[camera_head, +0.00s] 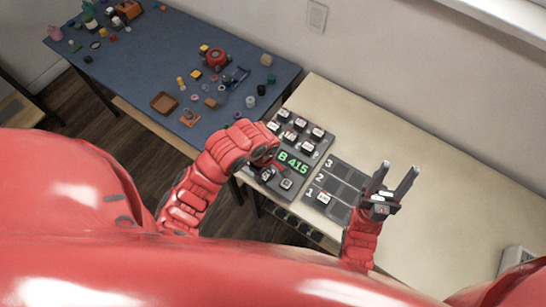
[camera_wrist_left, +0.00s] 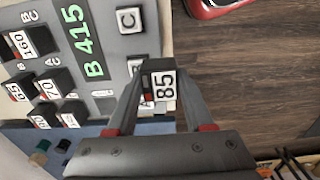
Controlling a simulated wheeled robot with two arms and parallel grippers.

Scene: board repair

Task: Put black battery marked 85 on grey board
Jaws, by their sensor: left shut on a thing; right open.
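My left gripper (camera_wrist_left: 160,72) is shut on a black battery marked 85 (camera_wrist_left: 162,84), its white label facing the camera. It is at the near edge of the grey board with green B 415 (camera_head: 310,163), which also shows in the left wrist view (camera_wrist_left: 102,47). I cannot tell whether the battery touches the board. The battery is hidden in the head view, where the left arm covers it. My right gripper (camera_head: 398,180) is open and empty, fingers pointing up, right of the panel numbered 1, 2, 3 (camera_head: 346,173).
Several batteries, with labels such as 160 (camera_wrist_left: 20,42) and 70 (camera_wrist_left: 52,86), sit on the B 415 board. A white-labelled block (camera_head: 323,198) is in row 1 of the numbered panel. The blue table (camera_head: 150,60) holds many small objects.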

